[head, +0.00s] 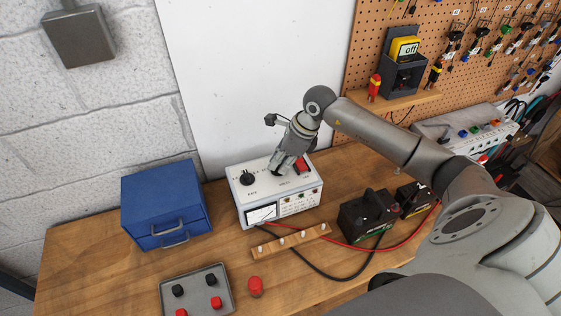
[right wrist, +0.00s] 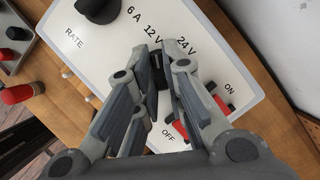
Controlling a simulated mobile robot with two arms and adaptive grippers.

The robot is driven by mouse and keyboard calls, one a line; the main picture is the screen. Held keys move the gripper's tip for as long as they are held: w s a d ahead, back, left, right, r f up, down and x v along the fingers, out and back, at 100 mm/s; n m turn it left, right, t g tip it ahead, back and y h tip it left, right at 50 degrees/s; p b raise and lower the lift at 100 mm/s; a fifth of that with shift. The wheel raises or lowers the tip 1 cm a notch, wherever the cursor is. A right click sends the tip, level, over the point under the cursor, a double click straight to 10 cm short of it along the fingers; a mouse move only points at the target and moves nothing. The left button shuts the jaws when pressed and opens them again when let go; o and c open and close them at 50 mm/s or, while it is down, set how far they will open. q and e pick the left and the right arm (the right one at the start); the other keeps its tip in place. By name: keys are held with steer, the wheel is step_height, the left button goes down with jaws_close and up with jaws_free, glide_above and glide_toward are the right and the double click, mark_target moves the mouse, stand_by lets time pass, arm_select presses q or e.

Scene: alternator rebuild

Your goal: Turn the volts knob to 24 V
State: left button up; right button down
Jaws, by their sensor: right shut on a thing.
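The white charger box (head: 240,201) stands on the wooden bench, with a meter and small lights on its front. My right gripper (head: 278,170) reaches down onto its top from the upper right. In the right wrist view my right gripper (right wrist: 160,85) is shut on the black volts knob (right wrist: 159,72), which shows only as a dark strip between the fingers. The printed "12 V" and "24 V" labels show just beyond the fingers. The knob's pointer is hidden, so its setting cannot be told. My left gripper is not in view.
The black rate knob (head: 247,178) is left of the gripper. A red ON/OFF switch (right wrist: 222,103) sits close by the fingers. A blue drawer box (head: 160,203) stands left, black batteries (head: 368,219) right. Red and black leads cross the bench.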

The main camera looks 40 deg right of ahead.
steer(key=m+h+b, duration=0.1)
steer(key=m+b, duration=0.2)
steer(key=shift+f+t, duration=0.15)
steer(key=shift+t, duration=0.25)
steer(key=m+b, duration=0.1)
steer(key=m, duration=0.1)
steer(key=m+h+b, duration=0.1)
steer(key=b, duration=0.1)
steer(key=shift+a+m+t, duration=0.2)
steer(key=shift+m+t, duration=0.1)
steer(key=shift+m, duration=0.1)
steer(key=m+h+b, duration=0.1)
steer(key=m+b, duration=0.1)
steer(key=m, duration=0.1)
steer(key=shift+h, duration=0.3)
steer(key=shift+a+r+m+h+b, duration=0.1)
steer(key=shift+r+m+h+b, duration=0.2)
steer(key=shift+m+b, duration=0.5)
steer(key=shift+m, duration=0.3)
steer(key=c, duration=1.5)
jaws_free()
steer(key=shift+s+f, duration=0.1)
steer(key=v, duration=1.2)
steer(key=shift+a, duration=0.1)
